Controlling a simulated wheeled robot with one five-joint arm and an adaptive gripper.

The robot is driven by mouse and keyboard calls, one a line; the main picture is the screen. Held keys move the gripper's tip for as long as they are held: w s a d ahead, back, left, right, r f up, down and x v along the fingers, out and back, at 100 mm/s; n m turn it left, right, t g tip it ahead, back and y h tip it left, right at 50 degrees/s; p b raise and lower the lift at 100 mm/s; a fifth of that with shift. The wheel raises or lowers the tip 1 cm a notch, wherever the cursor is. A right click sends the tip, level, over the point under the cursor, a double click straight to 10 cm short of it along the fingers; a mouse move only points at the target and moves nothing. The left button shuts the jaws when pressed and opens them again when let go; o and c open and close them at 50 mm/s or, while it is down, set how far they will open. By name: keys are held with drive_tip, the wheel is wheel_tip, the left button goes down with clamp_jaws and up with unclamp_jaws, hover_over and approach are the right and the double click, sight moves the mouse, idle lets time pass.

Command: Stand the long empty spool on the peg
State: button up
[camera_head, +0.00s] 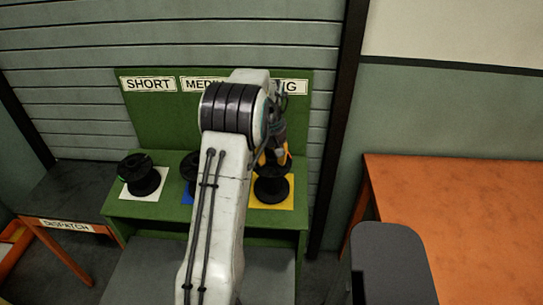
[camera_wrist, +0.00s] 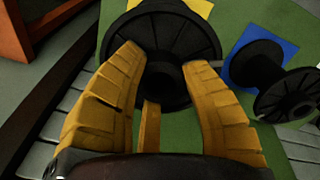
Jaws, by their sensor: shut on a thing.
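The long empty spool (camera_head: 272,189) is black and stands upright at the yellow square (camera_head: 285,204), under the partly covered sign ending in "NG". In the wrist view, the spool (camera_wrist: 180,35) shows its wide round flange and dark centre. My gripper (camera_head: 273,157) reaches down onto the spool's top from above. Its yellow fingers (camera_wrist: 167,75) are shut on the spool, on either side of its centre. A narrow yellow-brown strip shows between the fingers. No peg can be made out; the spool's underside is hidden.
A black spool (camera_head: 140,175) stands on a white square under "SHORT". Another spool (camera_wrist: 265,75) is on the blue square, close beside, mostly behind my arm in the head view. A dark dispatch table (camera_head: 75,195) is at left, an orange table (camera_head: 460,210) at right.

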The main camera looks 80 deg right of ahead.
drive_tip(key=shift+d+f, duration=0.1)
drive_tip(key=shift+f, duration=0.25)
drive_tip(key=o, duration=1.3)
drive_tip(key=shift+c, duration=0.2)
wheel_tip(320, 180, up, 12)
drive_tip(key=a, duration=0.2)
drive_tip(key=shift+f, duration=0.1)
